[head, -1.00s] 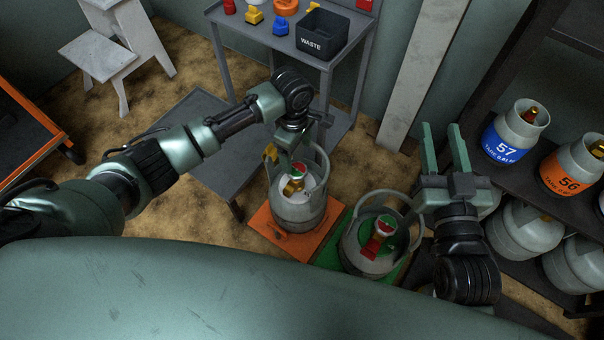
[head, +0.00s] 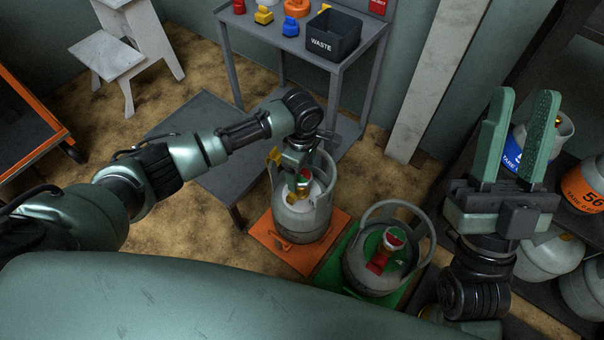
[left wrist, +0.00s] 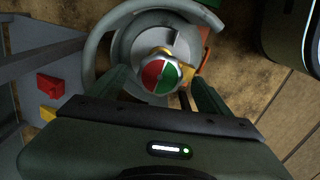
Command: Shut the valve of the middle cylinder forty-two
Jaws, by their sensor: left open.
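A grey cylinder (head: 303,222) with a collar ring stands upright on an orange scale (head: 326,258). Its number is not readable. Its brass valve has a round red-and-green knob (left wrist: 161,77), partly hidden in the head view. My left gripper (head: 298,172) reaches down inside the collar. In the left wrist view its open fingers (left wrist: 164,88) stand on either side of the knob, with gaps visible. My right gripper (head: 522,100) is open and empty, fingers up, in front of the shelf at the right.
Another grey cylinder (head: 365,270) with a red valve fitting stands on a green scale (head: 392,297) to the right. Shelved cylinders, one with an orange band (head: 586,188), are at the right. A grey table (head: 345,68) with a black waste bin (head: 333,36) stands behind.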

